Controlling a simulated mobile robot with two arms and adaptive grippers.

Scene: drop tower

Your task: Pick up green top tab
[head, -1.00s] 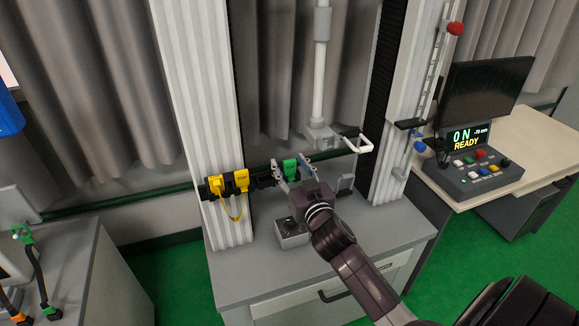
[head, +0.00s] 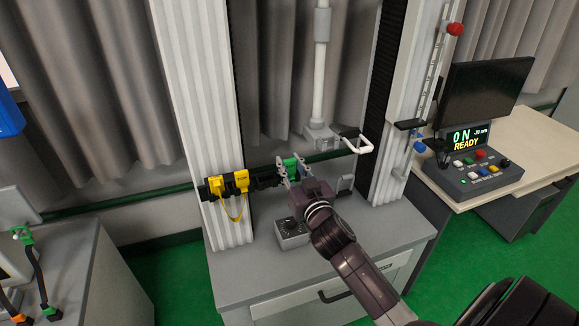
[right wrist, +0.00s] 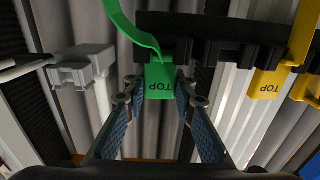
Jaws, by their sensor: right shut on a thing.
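The green top tab (head: 290,162) sits on the black rail between the tower columns. In the right wrist view the tab (right wrist: 159,80) shows the word TOP upside down, with a green strap looping up from it to the left. My right gripper (head: 293,170) is at the tab, and in the right wrist view its fingers (right wrist: 160,98) stand on either side of it, shut on it. The tab is still at the black rail (right wrist: 215,27). The fingers hide part of the tab in the head view. My left gripper is not in view.
Yellow TOP tabs (head: 241,181) hang on the rail to the left. The white rod's grey carriage (head: 320,137) is above right, with a white handle (head: 361,145). A small grey box (head: 291,233) stands on the cabinet top below. The control console (head: 471,170) is at right.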

